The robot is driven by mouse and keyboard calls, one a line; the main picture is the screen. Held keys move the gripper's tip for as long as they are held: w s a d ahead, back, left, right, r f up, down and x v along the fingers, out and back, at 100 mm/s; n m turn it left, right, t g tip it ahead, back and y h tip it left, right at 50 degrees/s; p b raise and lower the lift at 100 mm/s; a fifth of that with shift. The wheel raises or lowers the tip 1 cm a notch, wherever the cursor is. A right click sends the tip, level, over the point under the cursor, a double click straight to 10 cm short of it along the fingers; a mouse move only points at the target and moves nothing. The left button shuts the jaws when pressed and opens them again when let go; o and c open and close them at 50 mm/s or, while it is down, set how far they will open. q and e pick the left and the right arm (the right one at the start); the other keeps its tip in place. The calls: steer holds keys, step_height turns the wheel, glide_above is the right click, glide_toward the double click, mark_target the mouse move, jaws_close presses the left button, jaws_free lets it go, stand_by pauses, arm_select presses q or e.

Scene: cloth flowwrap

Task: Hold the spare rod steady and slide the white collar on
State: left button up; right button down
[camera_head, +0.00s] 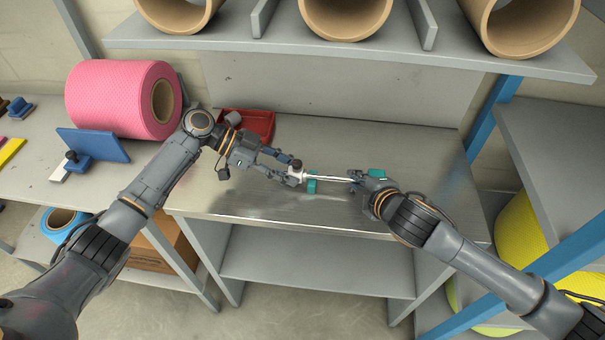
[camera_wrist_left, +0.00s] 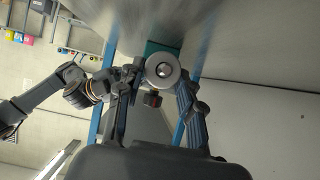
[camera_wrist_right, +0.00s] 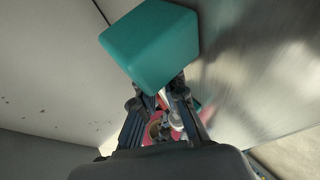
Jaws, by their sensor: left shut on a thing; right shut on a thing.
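The white collar (camera_head: 304,176) is held between the fingertips of my left gripper (camera_head: 297,174), which is shut on it. In the left wrist view the collar (camera_wrist_left: 162,70) faces the camera as a white ring, with the rod's round end (camera_wrist_left: 163,71) in its hole. The silvery spare rod (camera_head: 332,178) lies roughly level, its right end shut in my right gripper (camera_head: 356,181). Rod and collar are in line and seem to meet; I cannot tell how far the rod passes through. In the right wrist view a teal block (camera_wrist_right: 150,45) covers part of the fingers.
Teal supports (camera_head: 312,187) and (camera_head: 377,173) stand on the metal bench (camera_head: 270,205) near the rod. A red tray (camera_head: 262,124) lies behind my left gripper. A pink roll (camera_head: 110,100) and blue plate (camera_head: 100,145) stand left. A shelf (camera_head: 400,48) hangs above.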

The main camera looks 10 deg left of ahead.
arm_select(q)
steer(key=o, duration=1.2)
steer(key=v, duration=1.2)
